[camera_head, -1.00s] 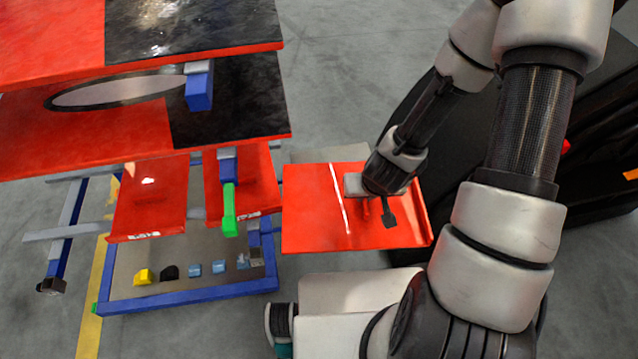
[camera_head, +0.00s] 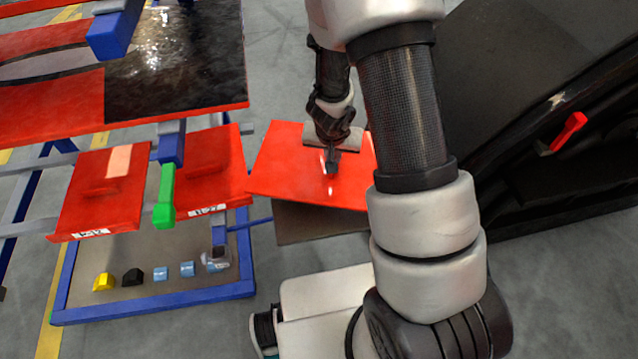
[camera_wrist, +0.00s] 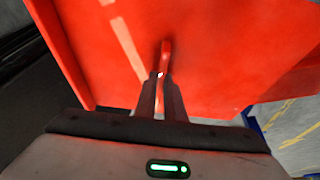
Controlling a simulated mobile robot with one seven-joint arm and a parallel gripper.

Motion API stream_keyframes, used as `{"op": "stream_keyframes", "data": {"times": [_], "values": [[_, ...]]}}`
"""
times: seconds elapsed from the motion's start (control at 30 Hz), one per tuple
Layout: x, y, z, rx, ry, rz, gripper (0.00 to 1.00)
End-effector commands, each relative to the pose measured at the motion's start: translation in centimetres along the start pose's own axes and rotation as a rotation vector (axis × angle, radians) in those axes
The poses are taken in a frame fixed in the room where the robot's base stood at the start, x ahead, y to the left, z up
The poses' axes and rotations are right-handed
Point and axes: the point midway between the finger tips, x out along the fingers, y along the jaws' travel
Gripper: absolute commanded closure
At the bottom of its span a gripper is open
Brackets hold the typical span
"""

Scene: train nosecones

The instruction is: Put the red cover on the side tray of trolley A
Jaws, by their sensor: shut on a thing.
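The red cover (camera_head: 285,165) is a flat red panel right of the trolley in the head view. My gripper (camera_head: 332,166) is shut on the small red handle on its face. In the wrist view the fingertips (camera_wrist: 160,85) pinch this handle (camera_wrist: 165,55), and the cover (camera_wrist: 230,50) fills most of the picture. A flat grey-brown panel, apparently the side tray (camera_head: 310,226), shows below the cover's lower edge, beside a blue bar from the trolley. The cover hides much of it. I cannot tell whether they touch. The trolley's blue frame (camera_head: 150,306) stands at left; no letter A is readable.
Two labelled red covers (camera_head: 100,190) (camera_head: 205,165) are on the trolley, with a green handle (camera_head: 165,195) between them. Its lower shelf (camera_head: 130,252) holds several small parts. A large black body with a red lever (camera_head: 568,133) stands at right. Grey floor lies between.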

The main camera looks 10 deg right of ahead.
Motion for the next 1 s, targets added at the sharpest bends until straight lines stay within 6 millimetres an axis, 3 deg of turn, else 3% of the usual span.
{"op": "stream_keyframes", "data": {"times": [0.17, 0.5, 0.73, 1.0], "values": [[0.4, -0.5, -0.3, 0.007, 0.002, 0.004, 1.0], [5.6, -0.4, 1.8, 0.012, 0.0, 0.005, 1.0], [6.7, -0.4, 2.2, 0.011, 0.001, 0.005, 1.0], [9.7, -0.4, 3.4, 0.011, 0.001, 0.006, 1.0]]}}
